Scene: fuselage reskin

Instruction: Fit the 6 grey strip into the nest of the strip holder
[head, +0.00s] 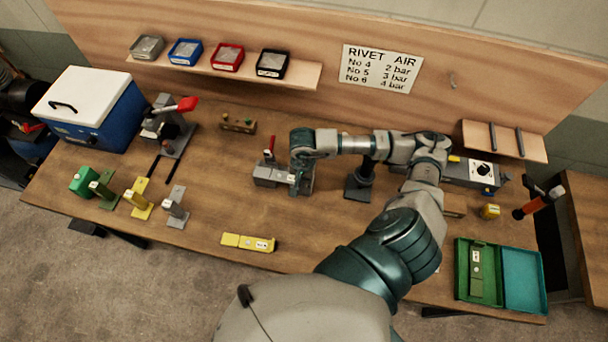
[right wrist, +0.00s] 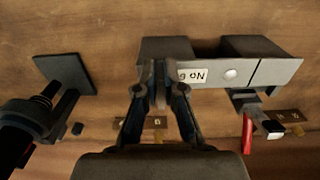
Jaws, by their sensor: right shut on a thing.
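The grey strip (right wrist: 215,77) has a white label reading No 6, upside down in the right wrist view. My right gripper (right wrist: 161,75) is shut on its left part there. The grey strip holder (right wrist: 262,47), with a red lever (right wrist: 247,132), is right at the strip; the lever also shows in the head view (head: 270,144). In the head view my right gripper (head: 296,188) is over the right part of the holder (head: 267,174). The fingers hide part of the strip, and I cannot tell whether it is seated in the nest. My left gripper is not in view.
A black stand (head: 358,187) is right of the holder. A yellow strip (head: 248,243) lies near the front edge. Grey (head: 175,210), yellow (head: 139,202) and green stands are at the left. A green case (head: 480,290) lies open at the right. Bench in front of the holder is clear.

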